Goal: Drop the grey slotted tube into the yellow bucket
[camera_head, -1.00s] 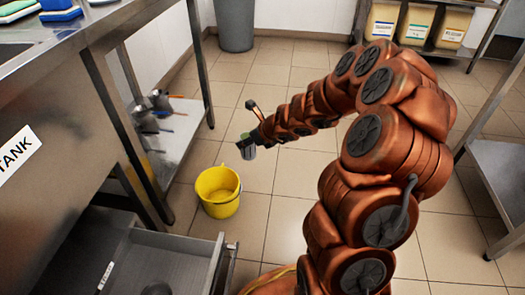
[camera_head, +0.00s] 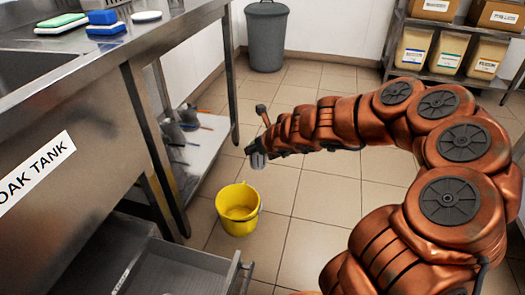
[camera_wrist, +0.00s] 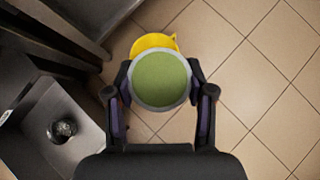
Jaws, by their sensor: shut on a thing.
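The yellow bucket (camera_head: 238,222) stands upright on the tiled floor, and its inside looks empty in the head view. My gripper (camera_head: 256,152) is above the floor, higher in the picture than the bucket and slightly to its right. In the wrist view my gripper (camera_wrist: 160,82) is shut on a round thing with a grey rim and a green end face, seen end-on, which I take to be the grey slotted tube (camera_wrist: 160,104). The tube looks small and grey in the head view (camera_head: 258,161). Behind it, the bucket (camera_wrist: 150,41) is partly hidden; any slots are not visible.
A steel sink counter (camera_head: 100,55) and its lower shelf (camera_head: 198,160) stand left of the bucket. An open drawer (camera_head: 190,268) juts out in front of it. A grey bin (camera_head: 266,40) and a shelf of containers (camera_head: 447,50) are at the back. Floor right of the bucket is clear.

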